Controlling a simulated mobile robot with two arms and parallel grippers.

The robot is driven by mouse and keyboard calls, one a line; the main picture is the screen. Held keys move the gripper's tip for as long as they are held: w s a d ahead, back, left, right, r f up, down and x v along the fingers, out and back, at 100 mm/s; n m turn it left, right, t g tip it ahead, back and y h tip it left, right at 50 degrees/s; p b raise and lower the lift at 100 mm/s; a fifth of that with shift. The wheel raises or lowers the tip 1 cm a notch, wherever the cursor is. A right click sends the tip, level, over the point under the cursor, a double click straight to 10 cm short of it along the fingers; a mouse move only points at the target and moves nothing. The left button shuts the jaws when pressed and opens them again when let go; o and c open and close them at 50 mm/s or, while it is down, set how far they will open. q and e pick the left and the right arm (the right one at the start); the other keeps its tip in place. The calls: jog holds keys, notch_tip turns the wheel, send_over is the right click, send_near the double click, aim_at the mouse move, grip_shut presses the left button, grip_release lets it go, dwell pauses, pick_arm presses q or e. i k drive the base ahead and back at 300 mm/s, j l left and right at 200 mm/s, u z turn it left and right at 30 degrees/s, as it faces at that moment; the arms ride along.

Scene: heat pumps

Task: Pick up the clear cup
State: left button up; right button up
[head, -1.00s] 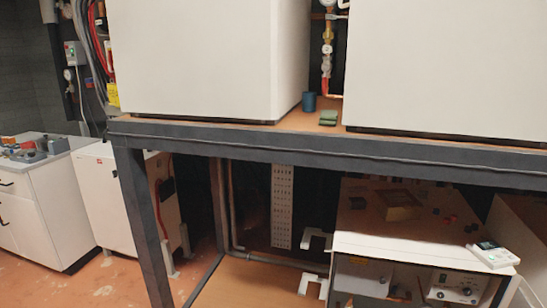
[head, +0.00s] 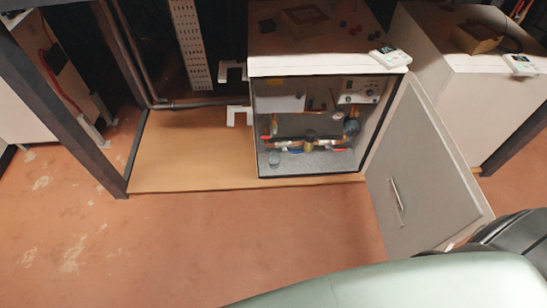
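A small clear, bluish cup (head: 274,158) appears to stand upright on the grey floor of the open heat pump cabinet (head: 255,110), at its front left corner. It is small in the view, so its details are hard to make out. Pipes and valves (head: 300,143) with red handles lie just behind and above it. Neither of my grippers is in view.
The cabinet's door (head: 420,170) stands wide open to the right. The cabinet rests on a low wooden board (head: 190,160) between dark metal frame legs (head: 70,110). A second white unit (head: 445,85) stands to the right. The reddish floor (head: 200,235) in front is clear.

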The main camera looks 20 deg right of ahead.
aim_at(274, 158)
jog(key=i+j+z, duration=0.25)
jog(key=i+j, duration=0.15)
jog(key=i+j+z, duration=0.2)
jog(key=i+j, duration=0.25)
jog(key=i+j+z, duration=0.25)
jog(key=i+j, duration=0.15)
jog(key=j, duration=0.2)
